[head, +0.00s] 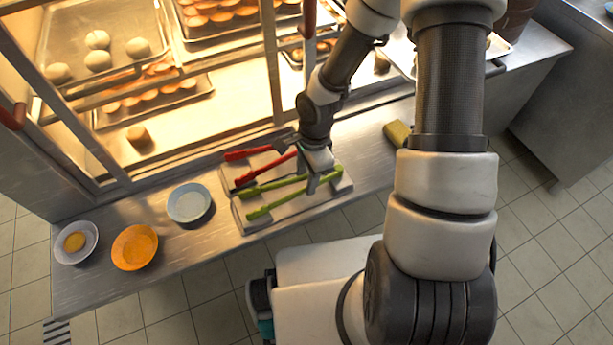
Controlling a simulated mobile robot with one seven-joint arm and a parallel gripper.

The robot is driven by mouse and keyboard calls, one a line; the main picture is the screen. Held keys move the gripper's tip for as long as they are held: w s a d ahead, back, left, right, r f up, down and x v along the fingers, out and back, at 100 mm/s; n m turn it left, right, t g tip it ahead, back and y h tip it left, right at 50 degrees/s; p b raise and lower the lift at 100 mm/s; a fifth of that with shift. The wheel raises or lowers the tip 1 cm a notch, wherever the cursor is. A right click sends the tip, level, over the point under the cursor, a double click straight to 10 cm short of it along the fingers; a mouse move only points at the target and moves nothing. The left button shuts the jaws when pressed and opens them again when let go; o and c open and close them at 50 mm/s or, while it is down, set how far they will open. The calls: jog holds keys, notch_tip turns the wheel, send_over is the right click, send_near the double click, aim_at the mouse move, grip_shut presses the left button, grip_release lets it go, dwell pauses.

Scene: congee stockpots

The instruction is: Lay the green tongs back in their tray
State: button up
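The tray (297,208) is a pale shallow tray on the steel counter, below the glass case. The green tongs (266,208) lie spread over its front part, with two long green arms pointing left. Whether they rest on the tray or hang just above it is hard to tell. My gripper (318,181) points down over the right part of the tray, at the green tongs. Its fingers overlap the green arms, and their closure is not clear.
A yellow sponge-like block (397,133) lies to the right. The glass case (277,75) with buns stands close behind.

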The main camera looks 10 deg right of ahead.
jog(key=o, duration=0.6)
jog(key=shift+o, duration=0.2)
jog(key=shift+r, duration=0.1)
notch_tip(320, 180, up, 17)
jog(key=d+p, duration=0.1)
jog(key=p, duration=0.4)
jog(key=shift+w+d, duration=0.2)
jog(key=shift+d, duration=0.2)
